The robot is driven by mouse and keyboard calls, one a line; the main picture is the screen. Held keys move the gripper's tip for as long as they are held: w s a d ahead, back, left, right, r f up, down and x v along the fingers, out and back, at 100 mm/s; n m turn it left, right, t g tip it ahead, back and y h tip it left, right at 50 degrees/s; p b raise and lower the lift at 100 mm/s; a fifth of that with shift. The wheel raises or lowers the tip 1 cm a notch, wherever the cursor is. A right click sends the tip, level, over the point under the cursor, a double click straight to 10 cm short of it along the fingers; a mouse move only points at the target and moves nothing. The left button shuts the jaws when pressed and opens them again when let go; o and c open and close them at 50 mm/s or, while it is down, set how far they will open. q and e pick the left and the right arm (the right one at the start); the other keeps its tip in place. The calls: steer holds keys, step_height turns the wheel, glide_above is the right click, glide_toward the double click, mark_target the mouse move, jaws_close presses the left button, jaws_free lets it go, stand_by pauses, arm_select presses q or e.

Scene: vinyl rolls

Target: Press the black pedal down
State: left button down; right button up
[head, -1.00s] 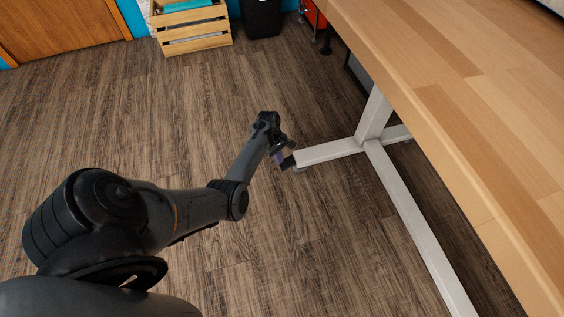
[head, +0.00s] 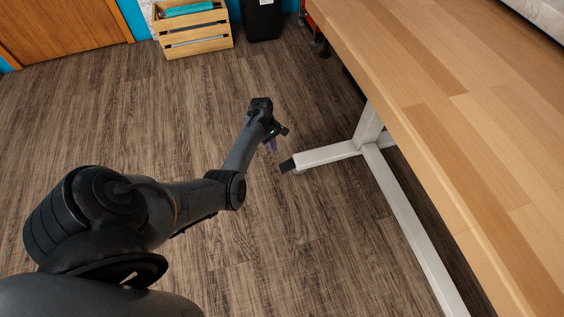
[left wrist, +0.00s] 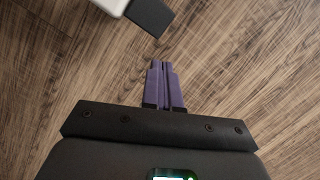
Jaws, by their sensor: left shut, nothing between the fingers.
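A black piece (head: 288,165) caps the near end of the white table foot bar, close to the floor. It is the only pedal-like part I see, and I cannot tell if it is pressed. It shows at the top of the left wrist view (left wrist: 150,15). My left gripper (head: 272,147) is just left of and above it in the head view, apart from it. Its purple fingers (left wrist: 161,64) are shut with nothing between them and point toward the floor near the black piece. My right gripper is not in view.
A wooden tabletop (head: 470,130) fills the right side above the white foot bars (head: 405,220). A wooden crate (head: 195,38) and a black bin (head: 262,20) stand at the back. The wood floor (head: 90,120) left of the table is clear.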

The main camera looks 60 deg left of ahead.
arm_select(q)
steer(key=shift+p+v, duration=0.85)
steer(key=shift+v, duration=1.55)
steer(key=shift+s+f, duration=0.1)
